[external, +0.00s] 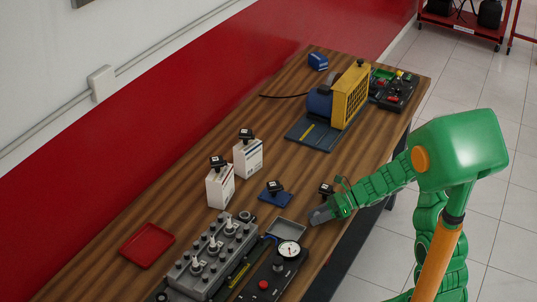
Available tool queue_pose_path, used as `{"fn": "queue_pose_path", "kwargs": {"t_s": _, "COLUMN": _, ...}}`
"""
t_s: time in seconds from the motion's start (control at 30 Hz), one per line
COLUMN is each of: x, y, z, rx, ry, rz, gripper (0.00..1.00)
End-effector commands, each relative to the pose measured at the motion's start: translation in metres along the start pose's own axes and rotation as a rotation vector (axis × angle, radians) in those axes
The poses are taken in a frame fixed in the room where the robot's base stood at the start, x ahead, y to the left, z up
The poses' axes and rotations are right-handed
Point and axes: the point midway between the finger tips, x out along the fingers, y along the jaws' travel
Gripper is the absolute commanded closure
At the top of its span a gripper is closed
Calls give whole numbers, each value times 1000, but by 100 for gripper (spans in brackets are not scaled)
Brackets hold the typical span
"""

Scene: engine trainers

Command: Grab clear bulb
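My gripper (320,214) is low over the right edge of the wooden table (190,222), just right of a small grey tray (287,230). Its grey fingers are small and seen from the side, so whether they are open or shut does not show. I cannot make out a clear bulb in this view; it may be too small or hidden. A small black item (326,189) stands just behind the gripper. Another black-topped item (275,186) rests on a blue base (273,197) to its left.
A grey block with several white-topped plugs (210,262), a round gauge (289,249) and a red tray (147,245) are near the front. Two white bottles (220,190) stand mid-table. A blue-and-yellow machine (350,95) and black tray (393,90) are farther back.

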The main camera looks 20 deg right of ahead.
Motion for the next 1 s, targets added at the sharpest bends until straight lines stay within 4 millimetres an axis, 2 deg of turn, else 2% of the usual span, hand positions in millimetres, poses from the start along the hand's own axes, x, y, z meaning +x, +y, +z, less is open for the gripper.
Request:
{"fn": "queue_pose_path", "kwargs": {"t_s": 0.07, "x": 0, "y": 0, "z": 0, "rx": 0, "ry": 0, "rz": 0, "gripper": 62}}
{"fn": "queue_pose_path", "kwargs": {"t_s": 0.3, "x": 0, "y": 0, "z": 0, "rx": 0, "ry": 0, "rz": 0, "gripper": 99}}
{"fn": "queue_pose_path", "kwargs": {"t_s": 0.33, "x": 0, "y": 0, "z": 0, "rx": 0, "ry": 0, "rz": 0, "gripper": 100}}
{"fn": "queue_pose_path", "kwargs": {"t_s": 0.73, "x": -1, "y": 0, "z": 1, "rx": 0, "ry": 1, "rz": 0, "gripper": 100}}
{"fn": "queue_pose_path", "kwargs": {"t_s": 1.0, "x": -10, "y": 7, "z": 23, "rx": -4, "ry": 1, "rz": -2, "gripper": 100}}
